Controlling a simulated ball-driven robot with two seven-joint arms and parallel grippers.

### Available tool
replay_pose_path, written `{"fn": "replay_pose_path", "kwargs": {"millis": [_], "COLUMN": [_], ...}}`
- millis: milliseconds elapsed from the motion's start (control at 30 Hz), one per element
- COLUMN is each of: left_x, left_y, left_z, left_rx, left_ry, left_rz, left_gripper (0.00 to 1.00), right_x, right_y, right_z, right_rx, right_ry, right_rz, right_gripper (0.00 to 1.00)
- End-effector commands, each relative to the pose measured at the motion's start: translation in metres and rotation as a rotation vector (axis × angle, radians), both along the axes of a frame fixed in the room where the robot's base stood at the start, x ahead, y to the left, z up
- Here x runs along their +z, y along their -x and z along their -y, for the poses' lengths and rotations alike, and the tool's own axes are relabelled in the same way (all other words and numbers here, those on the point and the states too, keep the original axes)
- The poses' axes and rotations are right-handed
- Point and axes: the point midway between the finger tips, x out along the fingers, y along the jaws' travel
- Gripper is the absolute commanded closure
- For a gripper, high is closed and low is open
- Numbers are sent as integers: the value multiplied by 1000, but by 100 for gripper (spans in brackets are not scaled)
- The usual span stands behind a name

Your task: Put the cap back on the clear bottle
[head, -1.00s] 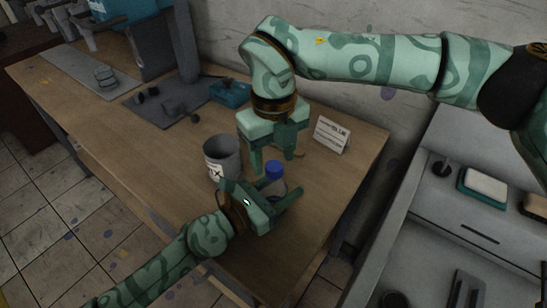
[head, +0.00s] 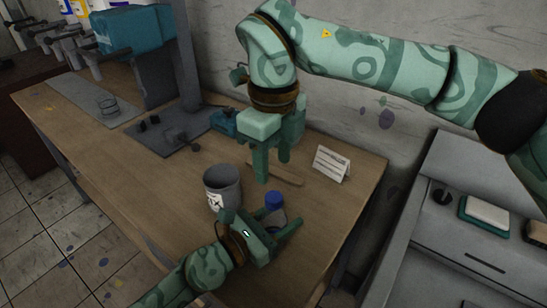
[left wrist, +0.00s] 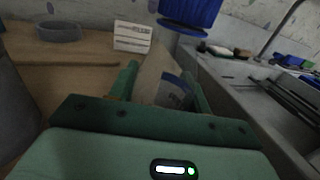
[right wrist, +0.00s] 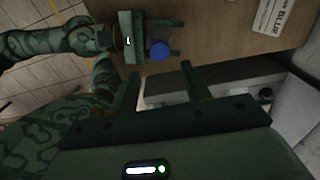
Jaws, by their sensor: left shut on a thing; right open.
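The clear bottle (head: 276,217) stands at the table's right end, with the blue cap (head: 273,199) at its top. The cap also shows in the left wrist view (left wrist: 188,12), where it appears to be over the bottle's neck; I cannot tell whether it is tightened. My left gripper (head: 284,216) is shut around the bottle's body, below the cap. My right gripper (head: 272,170) is open and empty, fingers pointing down, behind and above the cap in the head view. In the right wrist view the cap (right wrist: 159,50) shows beyond the open fingers, apart from them.
A grey mug-like container (head: 222,188) stands just left of the bottle. A small white sign (head: 331,164) and a flat wooden piece (head: 290,176) are behind it. A grey machine (head: 180,70) fills the table's far left. A grey counter (head: 415,225) lies to the right.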

Motion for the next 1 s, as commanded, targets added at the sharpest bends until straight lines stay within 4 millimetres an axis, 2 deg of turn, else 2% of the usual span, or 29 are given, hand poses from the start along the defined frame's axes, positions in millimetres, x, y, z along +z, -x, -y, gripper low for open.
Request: {"fn": "replay_pose_path", "kwargs": {"millis": [233, 367, 733, 1000], "left_x": [0, 0, 0, 0], "left_y": [0, 0, 0, 0], "left_z": [0, 0, 0, 0], "left_rx": [0, 0, 0, 0], "left_ry": [0, 0, 0, 0], "left_rz": [0, 0, 0, 0], "left_gripper": [100, 100, 100, 100], "right_x": [0, -7, -61, -80], "right_y": [0, 0, 1, 0], "right_z": [0, 0, 0, 0], "right_rx": [1, 0, -1, -1], "right_ry": [0, 1, 0, 0], "right_rz": [0, -2, -4, 0], "right_gripper": [53, 53, 53, 53]}}
